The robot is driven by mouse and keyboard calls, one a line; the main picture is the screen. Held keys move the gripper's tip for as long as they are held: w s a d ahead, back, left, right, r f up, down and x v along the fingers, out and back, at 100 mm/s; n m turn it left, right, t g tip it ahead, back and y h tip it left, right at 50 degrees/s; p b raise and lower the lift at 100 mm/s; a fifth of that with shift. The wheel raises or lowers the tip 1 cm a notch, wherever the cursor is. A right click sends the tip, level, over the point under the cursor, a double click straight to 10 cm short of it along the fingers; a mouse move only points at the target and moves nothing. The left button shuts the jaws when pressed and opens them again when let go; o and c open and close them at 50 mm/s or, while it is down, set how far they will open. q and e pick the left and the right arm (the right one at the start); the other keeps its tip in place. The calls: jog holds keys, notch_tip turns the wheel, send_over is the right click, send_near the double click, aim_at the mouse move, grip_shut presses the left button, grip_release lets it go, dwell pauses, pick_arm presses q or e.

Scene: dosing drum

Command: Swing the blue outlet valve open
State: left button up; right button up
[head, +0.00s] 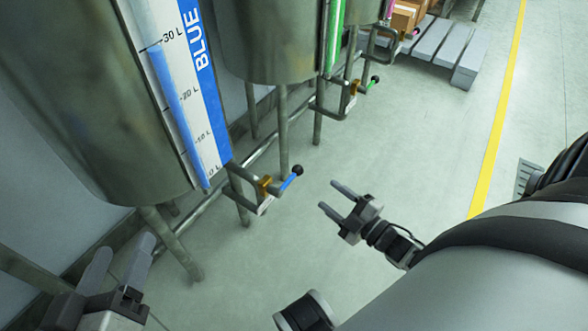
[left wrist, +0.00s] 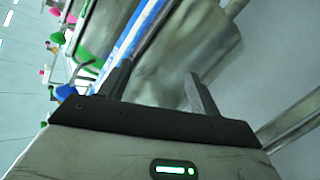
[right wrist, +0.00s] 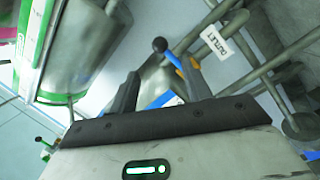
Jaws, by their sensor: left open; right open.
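The blue outlet valve has a blue lever (head: 289,181) with a black knob, on a brass body (head: 264,187) below the blue-labelled tank (head: 100,110). The lever points up and to the right in the head view. My right gripper (head: 329,195) is open and empty, to the right of the lever, with its fingers towards it and a gap between. In the right wrist view the blue lever (right wrist: 173,59) shows beyond the fingertips, its knob between them in the picture. My left gripper (head: 125,246) is open and empty at the lower left, below the tank.
A green valve lever (head: 369,84) sits on the tank behind, with a pink one (head: 413,33) farther back. Tank legs (head: 283,130) stand near the valve.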

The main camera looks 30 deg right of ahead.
aim_at(297, 170)
jog(key=w+b, duration=0.1)
jog(key=w, duration=0.2)
jog(key=w+a+b, duration=0.1)
jog(key=w, duration=0.3)
jog(key=w+a+b, duration=0.1)
jog(key=w, duration=0.3)
jog(key=shift+w+a+f, duration=0.1)
jog(key=shift+w, duration=0.1)
jog(key=shift+w+a, duration=0.1)
jog(key=shift+w, duration=0.4)
pick_arm(q)
jog(key=w+r+t, duration=0.1)
jog(key=r+t+h, duration=0.1)
jog(key=r, duration=0.1)
jog(key=shift+w+m, duration=0.35)
jog(key=shift+m, duration=0.05)
pick_arm(e)
grip_shut()
